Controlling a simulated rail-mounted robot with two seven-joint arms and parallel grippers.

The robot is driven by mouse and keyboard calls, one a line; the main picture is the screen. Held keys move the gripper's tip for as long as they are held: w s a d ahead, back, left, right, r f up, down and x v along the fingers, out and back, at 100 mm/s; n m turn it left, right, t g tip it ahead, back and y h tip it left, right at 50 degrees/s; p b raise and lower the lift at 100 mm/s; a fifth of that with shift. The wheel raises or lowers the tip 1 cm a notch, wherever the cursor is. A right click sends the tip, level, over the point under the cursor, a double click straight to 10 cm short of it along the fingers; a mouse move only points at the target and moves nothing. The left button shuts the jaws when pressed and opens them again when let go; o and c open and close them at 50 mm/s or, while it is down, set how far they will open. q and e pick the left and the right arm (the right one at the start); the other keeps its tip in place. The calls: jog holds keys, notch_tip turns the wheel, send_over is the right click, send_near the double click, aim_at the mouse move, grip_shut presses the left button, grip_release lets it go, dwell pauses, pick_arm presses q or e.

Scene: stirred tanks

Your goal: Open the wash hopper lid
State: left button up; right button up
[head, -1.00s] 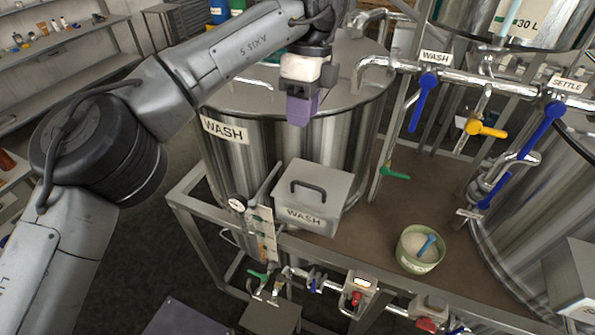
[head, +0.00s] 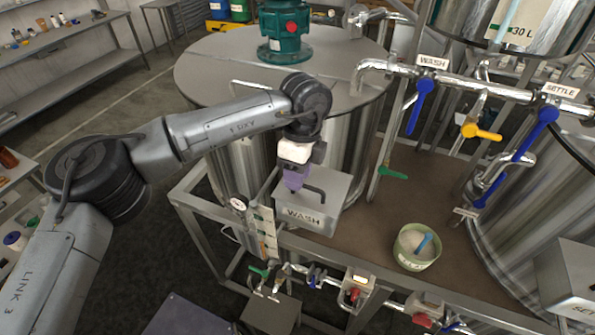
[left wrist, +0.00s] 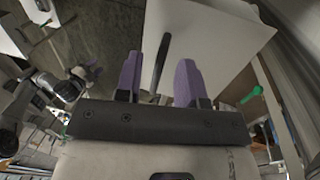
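The wash hopper (head: 307,219) is a grey metal box labelled WASH, standing at the front left of the tank frame. Its flat lid (head: 338,186) is closed and has a dark bar handle (head: 318,191). My left gripper (head: 293,188) points down at the lid, its purple fingers hiding part of the handle. In the left wrist view, the gripper (left wrist: 159,62) is open, with the handle (left wrist: 162,62) showing between its fingers above the pale lid (left wrist: 215,35). I cannot tell whether the fingers reach down around the handle.
The large wash tank (head: 225,80) with a green motor (head: 284,32) stands behind the hopper. Pipes with a blue valve handle (head: 420,106) rise to the right. A green tub (head: 417,249) with a blue scoop sits on the brown deck (head: 365,225).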

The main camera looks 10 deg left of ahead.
pick_arm(q)
jog(key=shift+f, duration=0.2)
jog(key=shift+c, duration=0.4)
grip_shut()
